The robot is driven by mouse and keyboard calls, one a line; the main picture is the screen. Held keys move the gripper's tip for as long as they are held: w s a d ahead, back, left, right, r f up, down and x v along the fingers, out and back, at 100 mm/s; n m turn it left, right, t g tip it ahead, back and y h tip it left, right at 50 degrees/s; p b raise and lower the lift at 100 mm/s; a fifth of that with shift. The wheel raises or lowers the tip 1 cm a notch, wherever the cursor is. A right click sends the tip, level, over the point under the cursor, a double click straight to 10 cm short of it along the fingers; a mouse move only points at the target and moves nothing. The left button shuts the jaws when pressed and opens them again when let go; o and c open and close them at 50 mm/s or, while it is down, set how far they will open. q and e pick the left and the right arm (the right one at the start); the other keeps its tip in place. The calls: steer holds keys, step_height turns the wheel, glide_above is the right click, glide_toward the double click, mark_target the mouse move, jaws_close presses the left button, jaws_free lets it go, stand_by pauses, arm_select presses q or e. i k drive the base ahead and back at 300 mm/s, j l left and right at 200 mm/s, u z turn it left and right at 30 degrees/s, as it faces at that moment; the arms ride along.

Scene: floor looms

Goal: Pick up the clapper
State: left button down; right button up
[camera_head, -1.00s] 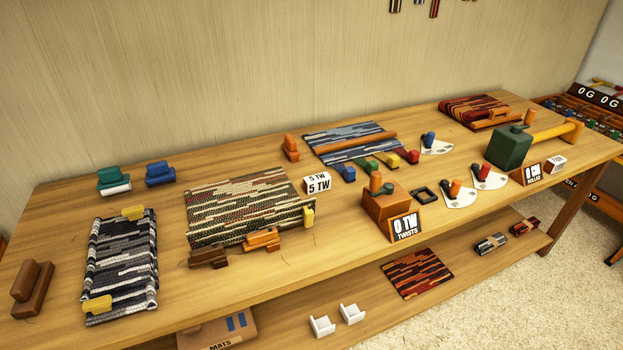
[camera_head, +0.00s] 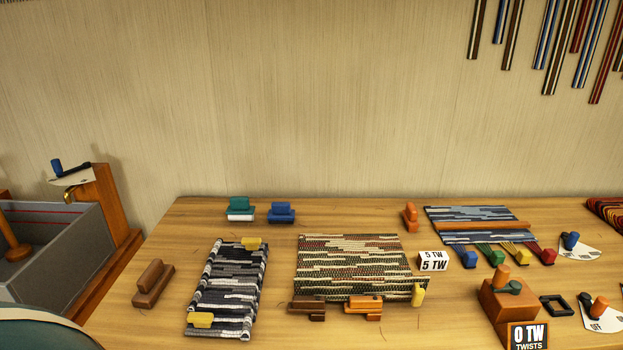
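Neither of my grippers is in view. I cannot tell for sure which thing is the clapper. Several small handled blocks lie on the wooden table: a brown block (camera_head: 153,283) at the left, a teal and white block (camera_head: 239,209) and a blue block (camera_head: 281,213) at the back, and an orange block (camera_head: 411,217) further right. A dark brown block (camera_head: 306,308) and an orange-brown block (camera_head: 364,308) lie at the front edge of a striped woven mat (camera_head: 350,258).
A black and white mat (camera_head: 228,288) with yellow clips lies left of centre. A grey bin (camera_head: 60,250) with a wooden post (camera_head: 100,205) stands left of the table.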

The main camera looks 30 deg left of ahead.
mark_target(151, 284)
steer(key=u, duration=2)
